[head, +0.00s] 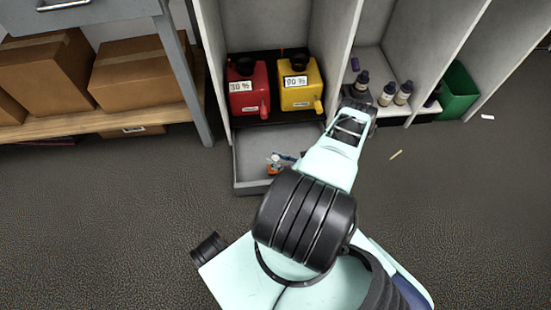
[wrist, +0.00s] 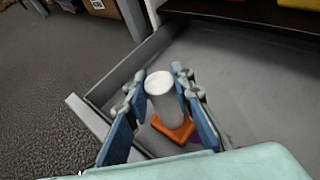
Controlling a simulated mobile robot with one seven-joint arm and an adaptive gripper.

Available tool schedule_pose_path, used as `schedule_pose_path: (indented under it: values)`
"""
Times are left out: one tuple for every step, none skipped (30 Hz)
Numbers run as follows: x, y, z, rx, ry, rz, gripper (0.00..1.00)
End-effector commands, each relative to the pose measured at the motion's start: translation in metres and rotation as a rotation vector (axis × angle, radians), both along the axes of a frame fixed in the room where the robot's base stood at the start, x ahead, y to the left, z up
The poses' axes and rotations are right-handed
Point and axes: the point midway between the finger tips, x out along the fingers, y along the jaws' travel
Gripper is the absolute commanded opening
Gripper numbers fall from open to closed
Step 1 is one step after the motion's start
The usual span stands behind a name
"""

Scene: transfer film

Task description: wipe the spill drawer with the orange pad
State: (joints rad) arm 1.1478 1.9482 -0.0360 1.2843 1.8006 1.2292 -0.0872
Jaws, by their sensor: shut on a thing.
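The spill drawer (head: 246,150) is a grey open tray pulled out below the red and yellow containers; its floor (wrist: 240,75) fills much of the wrist view. The orange pad (wrist: 178,129) has an upright grey-white cylindrical handle (wrist: 161,95). My gripper (wrist: 160,82) has its blue-padded fingers on both sides of the handle and is shut on it. The pad is low over the drawer floor, near the front wall; whether it touches cannot be told. In the head view the orange pad (head: 273,170) shows beside my gripper (head: 282,158). A small purplish mark (wrist: 223,140) shows right of the pad, partly hidden.
A red container (head: 248,92) and a yellow container (head: 300,88) stand on the black shelf behind the drawer. Small dark bottles (head: 387,95) stand in the bay to the right. A green bin (head: 458,92) is further right. Cardboard boxes (head: 140,75) sit on a shelf at left.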

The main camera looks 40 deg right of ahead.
Motion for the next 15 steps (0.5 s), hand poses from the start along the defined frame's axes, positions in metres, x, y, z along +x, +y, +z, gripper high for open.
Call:
schedule_pose_path:
  values:
    - [0.0,0.0,0.0,0.0,0.0,0.0,0.0]
    - [0.0,-0.001,0.0,0.0,0.0,0.0,0.0]
    - [-0.001,-0.001,0.0,-0.001,0.0,0.0,0.0]
    - [-0.001,-0.002,0.0,-0.001,0.0,-0.001,0.0]
    - [-0.002,-0.003,0.0,-0.001,0.0,-0.001,0.0]
    - [-0.003,-0.005,0.0,-0.001,0.0,-0.001,0.0]
    - [-0.004,-0.007,0.0,-0.003,-0.001,-0.001,0.0]
    - [-0.005,-0.01,-0.001,-0.003,-0.001,-0.002,0.0]
    - [-0.007,-0.013,-0.001,-0.003,-0.001,-0.002,0.0]
    - [-0.009,-0.015,-0.001,-0.002,0.0,-0.002,0.0]
    - [-0.01,-0.017,-0.001,-0.002,0.0,-0.001,0.0]
    - [-0.012,-0.02,-0.002,-0.003,-0.001,-0.001,0.0]
    - [-0.013,-0.023,-0.002,-0.003,-0.001,-0.002,0.0]
    - [-0.015,-0.025,-0.002,-0.003,-0.001,-0.002,0.0]
    - [-0.017,-0.028,-0.002,-0.002,0.0,-0.001,0.0]
